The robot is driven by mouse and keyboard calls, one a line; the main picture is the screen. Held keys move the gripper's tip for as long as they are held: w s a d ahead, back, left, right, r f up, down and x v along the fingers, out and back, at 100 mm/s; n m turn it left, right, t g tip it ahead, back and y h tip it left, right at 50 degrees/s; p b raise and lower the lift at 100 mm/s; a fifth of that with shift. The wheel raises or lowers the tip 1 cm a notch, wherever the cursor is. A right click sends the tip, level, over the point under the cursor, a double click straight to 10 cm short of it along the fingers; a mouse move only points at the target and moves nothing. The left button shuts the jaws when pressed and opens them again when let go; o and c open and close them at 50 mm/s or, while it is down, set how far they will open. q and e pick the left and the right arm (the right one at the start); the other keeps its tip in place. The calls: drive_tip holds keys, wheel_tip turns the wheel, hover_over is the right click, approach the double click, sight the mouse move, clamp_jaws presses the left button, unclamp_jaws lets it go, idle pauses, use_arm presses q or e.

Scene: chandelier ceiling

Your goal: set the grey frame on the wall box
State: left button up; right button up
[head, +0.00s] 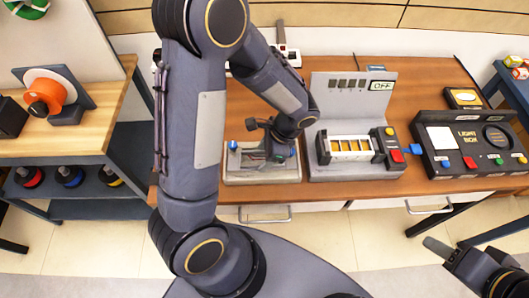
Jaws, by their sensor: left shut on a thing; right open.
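My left gripper (268,147) is low over a pale tray-like board (235,178) at the left of the brown table. It is shut on a small grey piece that seems to be the grey frame; my wrist and fingers hide most of it. Blue parts show beside the gripper on the board. I cannot make out the wall box clearly, nor whether the held piece touches it. My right gripper (444,253) is open and empty at the lower right, in front of the table and away from it.
A grey device (315,150) with an OFF display and a white slotted block stands right of the board. A black light box (465,150) is further right. A hammer-like tool (282,40) lies behind. A wooden side bench (110,115) stands left.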

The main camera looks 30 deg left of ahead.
use_arm(q)
drive_tip(key=shift+f, duration=0.2)
idle(0.4)
drive_tip(key=shift+f+b, duration=0.45)
drive_tip(key=shift+b, duration=0.1)
drive_tip(key=shift+f, duration=0.1)
idle(0.5)
drive_tip(key=o, duration=1)
drive_tip(key=shift+o, duration=0.2)
drive_tip(key=shift+r+p, duration=2.4)
drive_tip(key=shift+r, duration=0.7)
